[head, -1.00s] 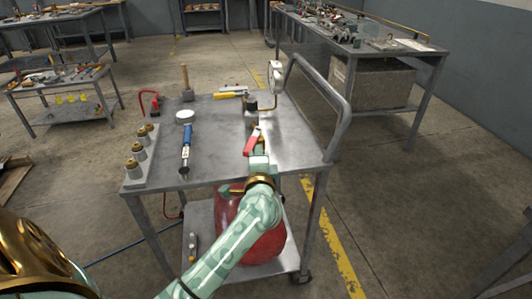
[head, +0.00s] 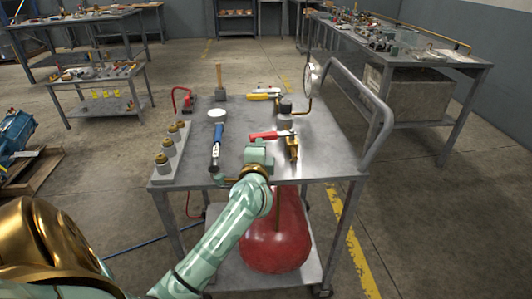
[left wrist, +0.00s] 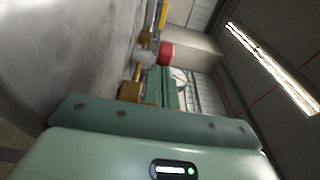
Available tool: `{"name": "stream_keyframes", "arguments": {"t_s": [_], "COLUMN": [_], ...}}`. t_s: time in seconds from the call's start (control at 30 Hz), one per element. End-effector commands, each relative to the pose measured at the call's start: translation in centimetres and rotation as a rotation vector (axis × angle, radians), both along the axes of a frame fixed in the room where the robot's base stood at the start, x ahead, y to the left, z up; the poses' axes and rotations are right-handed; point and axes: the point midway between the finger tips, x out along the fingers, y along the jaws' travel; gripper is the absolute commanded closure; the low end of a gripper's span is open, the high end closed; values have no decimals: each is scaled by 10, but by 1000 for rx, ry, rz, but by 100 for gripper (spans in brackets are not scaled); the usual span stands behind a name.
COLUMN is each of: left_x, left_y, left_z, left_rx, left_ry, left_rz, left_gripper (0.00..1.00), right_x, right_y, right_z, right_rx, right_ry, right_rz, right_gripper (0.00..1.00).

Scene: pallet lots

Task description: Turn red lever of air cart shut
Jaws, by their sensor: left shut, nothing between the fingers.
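The air cart (head: 330,160) is a grey metal table with a red tank (head: 275,240) on its lower shelf. Its red lever (head: 268,135) sits on a brass valve (head: 292,150) near the front right of the top. The lever points left from the valve, crosswise in the head view. My left gripper (head: 258,148) is shut and empty, just in front of the lever; I cannot tell whether they touch. In the left wrist view the red lever end (left wrist: 167,52) shows beyond the shut fingers (left wrist: 165,85), which partly hide it. My right gripper is out of view.
A pressure gauge (head: 312,75) stands behind the valve. A yellow-handled valve (head: 262,95) lies further back. A blue-handled tool (head: 217,140) and a block of brass fittings (head: 168,152) are on the left. A grey handle rail (head: 365,85) rises at the right.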

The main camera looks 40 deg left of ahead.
Motion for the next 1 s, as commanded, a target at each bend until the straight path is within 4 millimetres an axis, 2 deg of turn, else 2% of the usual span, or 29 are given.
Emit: {"name": "stream_keyframes", "arguments": {"t_s": [0.37, 1.0], "left_x": [4, 5], "left_y": [15, 14], "left_z": [0, -1], "left_rx": [0, -1], "left_ry": [0, 0], "left_rz": [0, -1], "left_gripper": [100, 100], "right_x": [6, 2], "right_y": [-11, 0], "right_z": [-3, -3], "right_rx": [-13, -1], "right_ry": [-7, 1], "right_rz": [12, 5], "right_gripper": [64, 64]}}
